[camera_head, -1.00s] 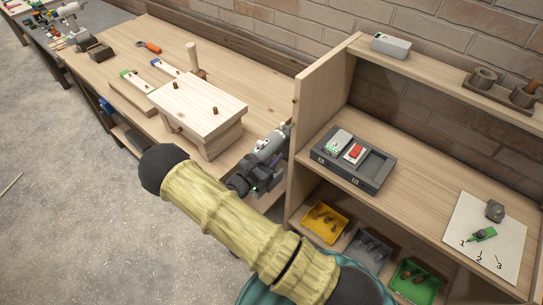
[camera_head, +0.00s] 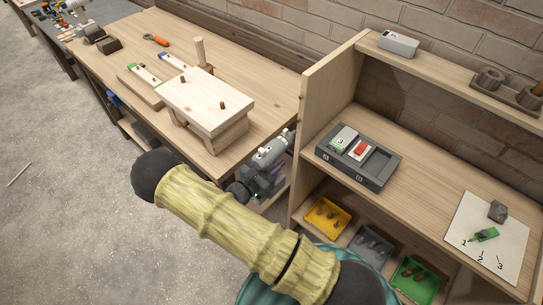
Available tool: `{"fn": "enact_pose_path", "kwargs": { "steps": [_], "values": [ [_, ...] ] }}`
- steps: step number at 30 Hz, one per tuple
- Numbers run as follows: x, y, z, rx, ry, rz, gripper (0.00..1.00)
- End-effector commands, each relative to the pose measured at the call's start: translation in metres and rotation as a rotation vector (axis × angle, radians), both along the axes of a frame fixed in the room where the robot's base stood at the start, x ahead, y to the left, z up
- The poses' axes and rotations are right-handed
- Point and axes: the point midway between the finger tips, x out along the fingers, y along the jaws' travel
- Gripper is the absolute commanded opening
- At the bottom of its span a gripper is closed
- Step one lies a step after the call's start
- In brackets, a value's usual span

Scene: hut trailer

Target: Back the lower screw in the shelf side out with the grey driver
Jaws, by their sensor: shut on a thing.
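The shelf side (camera_head: 327,98) is the upright wooden panel at the left end of the shelf unit. A small brass-coloured spot, perhaps a screw head, shows near its front edge (camera_head: 302,97). I cannot make out the lower screw; my gripper and arm are in front of that area. My gripper (camera_head: 268,168) is low in the gap between the bench and the panel, its far end close to the panel's left face. It is shut on the grey driver, whose shape is hard to separate from the grey gripper parts. Whether the driver's tip touches a screw is hidden.
A workbench (camera_head: 120,62) with a wooden stool-like block (camera_head: 207,102) stands close left of my gripper. On the shelf are a dark tray (camera_head: 383,170) and a white sheet (camera_head: 478,255). Yellow (camera_head: 326,216), grey and green bins sit below.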

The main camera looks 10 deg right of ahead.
Motion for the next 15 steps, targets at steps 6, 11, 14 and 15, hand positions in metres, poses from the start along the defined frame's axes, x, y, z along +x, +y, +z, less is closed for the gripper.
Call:
{"fn": "enact_pose_path", "kwargs": {
  "steps": [6, 11, 14, 15],
  "values": [
    [-0.028, -0.003, 0.004, -0.005, -0.001, 0.001, 0.0],
    [-0.047, -0.005, 0.003, -0.005, 0.0, 0.001, 0.0],
    [-0.054, -0.006, 0.003, -0.005, -0.002, 0.0, 0.0],
    [-0.055, -0.007, 0.002, -0.004, -0.003, -0.001, 0.0]
  ]
}}
